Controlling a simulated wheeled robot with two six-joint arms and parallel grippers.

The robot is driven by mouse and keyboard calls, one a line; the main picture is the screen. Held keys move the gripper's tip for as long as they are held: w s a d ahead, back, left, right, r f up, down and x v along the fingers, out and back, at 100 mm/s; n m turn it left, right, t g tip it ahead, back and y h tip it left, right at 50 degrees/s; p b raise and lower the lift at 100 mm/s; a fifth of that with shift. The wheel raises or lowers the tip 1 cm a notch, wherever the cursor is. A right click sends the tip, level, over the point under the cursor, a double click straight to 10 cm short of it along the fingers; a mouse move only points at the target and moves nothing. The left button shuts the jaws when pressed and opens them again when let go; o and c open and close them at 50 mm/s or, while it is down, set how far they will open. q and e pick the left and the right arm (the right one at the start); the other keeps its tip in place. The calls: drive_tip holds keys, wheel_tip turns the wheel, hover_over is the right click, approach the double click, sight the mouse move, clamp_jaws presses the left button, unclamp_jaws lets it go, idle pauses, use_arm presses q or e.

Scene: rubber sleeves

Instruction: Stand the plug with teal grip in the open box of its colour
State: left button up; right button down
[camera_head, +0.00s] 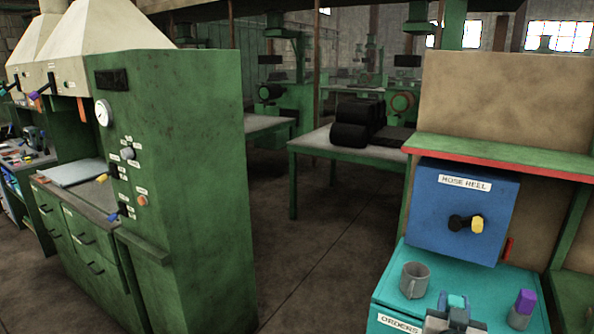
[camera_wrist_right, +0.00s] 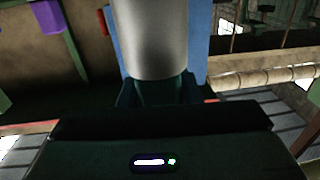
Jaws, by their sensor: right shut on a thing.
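My right gripper (camera_head: 455,314) is at the bottom of the head view, shut on the plug with teal grip (camera_head: 457,301). Only the plug's teal part shows there, between the fingers. In the right wrist view the plug's grey cylinder (camera_wrist_right: 162,38) fills the upper middle, and its grip is dark in shadow at the jaws. The gripper is over or in front of the teal cabinet (camera_head: 470,272); I cannot tell its height above it. I cannot make out an open teal box in either view. My left gripper is not in view.
A blue hose reel box (camera_head: 463,212) is behind, under a green shelf (camera_head: 500,150). A green machine (camera_head: 180,180) stands left, across open floor.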

drive_tip(key=s+a+f+n+t+y, duration=0.1)
drive_tip(key=s+a+f+n+y, duration=0.4)
drive_tip(key=s+a, duration=0.8)
wheel_tip(320, 180, down, 3)
drive_tip(key=y, duration=0.2)
drive_tip(key=shift+s+r+t+y, duration=0.15)
drive_tip(key=shift+s+t+y, duration=0.2)
drive_tip(key=shift+t+y, duration=0.05)
